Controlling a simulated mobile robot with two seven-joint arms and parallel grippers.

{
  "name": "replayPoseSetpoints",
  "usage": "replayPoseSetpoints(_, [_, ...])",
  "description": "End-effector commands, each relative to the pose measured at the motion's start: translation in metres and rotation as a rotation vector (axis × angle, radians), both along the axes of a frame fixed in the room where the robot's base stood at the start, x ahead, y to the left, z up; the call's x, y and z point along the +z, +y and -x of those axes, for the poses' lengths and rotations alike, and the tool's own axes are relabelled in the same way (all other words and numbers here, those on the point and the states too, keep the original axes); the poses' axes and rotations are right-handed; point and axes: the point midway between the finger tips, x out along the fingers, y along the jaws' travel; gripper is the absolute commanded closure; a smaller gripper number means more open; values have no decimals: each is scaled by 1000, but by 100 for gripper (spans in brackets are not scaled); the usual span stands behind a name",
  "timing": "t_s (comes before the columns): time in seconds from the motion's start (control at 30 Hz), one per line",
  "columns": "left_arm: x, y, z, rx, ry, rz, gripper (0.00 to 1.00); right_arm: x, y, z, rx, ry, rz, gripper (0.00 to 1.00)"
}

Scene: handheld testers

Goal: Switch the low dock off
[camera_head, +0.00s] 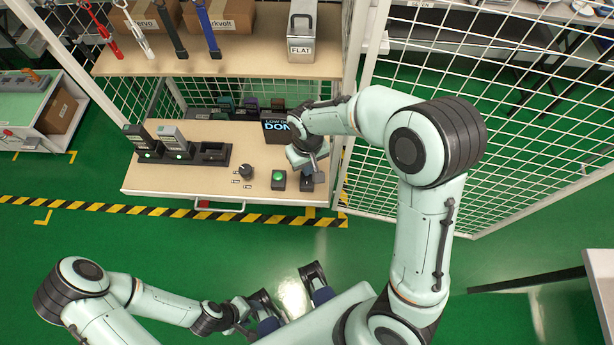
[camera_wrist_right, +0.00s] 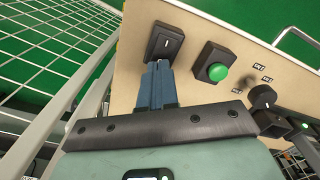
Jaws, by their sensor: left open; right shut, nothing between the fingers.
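Green lights show on the dock. A sign (camera_head: 276,131) reading "LOW DO…" and "DON…" is partly hidden by my right arm. In the right wrist view a black rocker switch (camera_wrist_right: 165,41) sits beside a green button (camera_wrist_right: 213,68) and a black knob (camera_wrist_right: 262,97). My right gripper (camera_wrist_right: 156,66) is shut and empty, its tips at the switch's near edge; contact cannot be told. My left gripper (camera_head: 286,282) is open and empty, low over the floor.
The upper shelf (camera_head: 230,65) holds boxes, hanging tools and a grey case marked "FLAT" (camera_head: 301,28). Wire mesh panels (camera_head: 480,110) stand right of the shelf. A striped floor line (camera_head: 120,208) runs in front.

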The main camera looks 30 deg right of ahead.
Motion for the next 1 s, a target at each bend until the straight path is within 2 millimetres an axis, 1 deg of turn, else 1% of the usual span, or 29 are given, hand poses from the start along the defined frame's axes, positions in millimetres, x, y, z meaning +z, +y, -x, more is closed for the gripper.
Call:
replayPoseSetpoints(0.37, [0,0,0,0,0,0,48,-1,0,0,0,0,0,100])
replayPoseSetpoints(1.0, [-7,0,2,0,2,0,48,-10,0,0,0,0,0,100])
